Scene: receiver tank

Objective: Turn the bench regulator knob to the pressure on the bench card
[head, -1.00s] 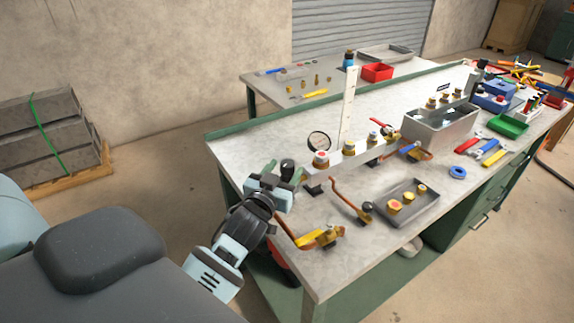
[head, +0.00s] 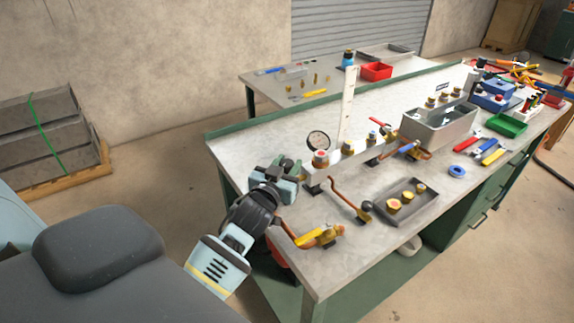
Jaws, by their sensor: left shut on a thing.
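My left gripper (head: 287,170) is at the near left end of the bench, shut at the left end of the metal manifold bar (head: 335,165). It is shut on what looks like the dark regulator knob, which the jaws mostly hide. A round gauge (head: 318,140) with a pale face stands just right of the gripper; its reading is too small to make out. A tall white upright strip (head: 347,108) stands behind the bar; I cannot tell whether it is the bench card. My right gripper is not in view.
A copper pipe with a yellow handle (head: 318,236) lies close below the gripper. A grey tray (head: 405,202) with brass fittings and a steel bin (head: 440,128) stand to the right. Bare bench top lies behind the bar.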

